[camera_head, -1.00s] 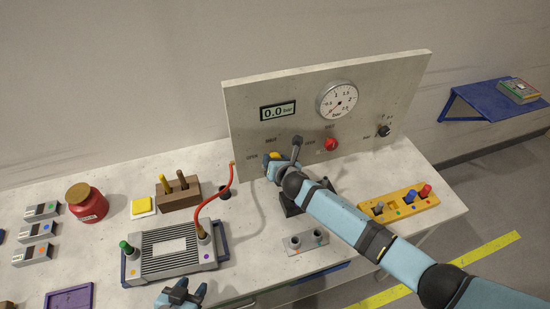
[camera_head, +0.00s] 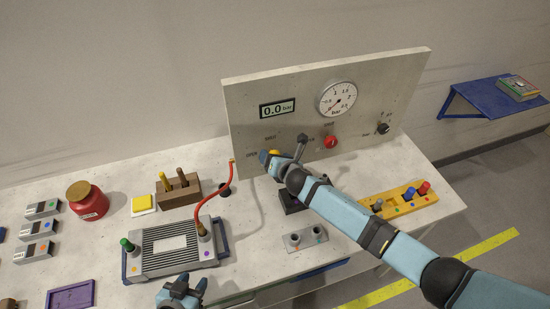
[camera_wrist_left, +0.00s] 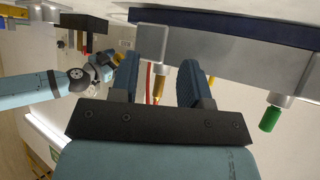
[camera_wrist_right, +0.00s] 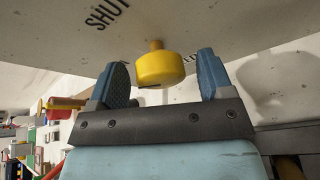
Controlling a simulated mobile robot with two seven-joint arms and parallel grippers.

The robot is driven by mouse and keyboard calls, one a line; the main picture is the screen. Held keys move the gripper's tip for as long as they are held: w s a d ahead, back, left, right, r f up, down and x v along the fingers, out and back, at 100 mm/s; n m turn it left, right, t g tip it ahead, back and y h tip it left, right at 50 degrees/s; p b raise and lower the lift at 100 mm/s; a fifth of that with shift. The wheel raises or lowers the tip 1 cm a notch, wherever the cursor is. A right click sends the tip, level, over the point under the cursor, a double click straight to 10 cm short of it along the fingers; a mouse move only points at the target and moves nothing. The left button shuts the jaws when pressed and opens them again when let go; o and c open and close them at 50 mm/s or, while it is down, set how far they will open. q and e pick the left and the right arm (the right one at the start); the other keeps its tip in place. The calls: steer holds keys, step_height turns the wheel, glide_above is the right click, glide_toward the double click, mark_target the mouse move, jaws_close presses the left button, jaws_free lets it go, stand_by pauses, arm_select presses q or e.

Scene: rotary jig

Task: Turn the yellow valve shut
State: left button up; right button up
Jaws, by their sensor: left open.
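The yellow valve (camera_head: 263,157) is on the lower left of the upright grey panel (camera_head: 240,110), mostly hidden behind my right gripper (camera_head: 275,158). In the right wrist view the round yellow valve (camera_wrist_right: 160,70) stands out from the panel between the two fingers of my right gripper (camera_wrist_right: 162,80). A gap shows on each side, so that gripper is open around it and not clamped. The word SHUT is printed beside the valve. My left gripper (camera_head: 181,287) is open and empty at the bottom of the head view, in front of the ribbed grey unit (camera_head: 135,268).
The panel also carries a digital display (camera_head: 277,108) reading 0.0 bar, a round gauge (camera_head: 338,99), a red knob (camera_head: 330,142) and a black knob (camera_head: 383,128). A red hose (camera_head: 208,197) runs from panel to unit. A yellow rack (camera_head: 397,200) stands at right.

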steer(key=b+v, duration=0.1)
steer(key=v, duration=1.3)
steer(key=shift+w, duration=0.15)
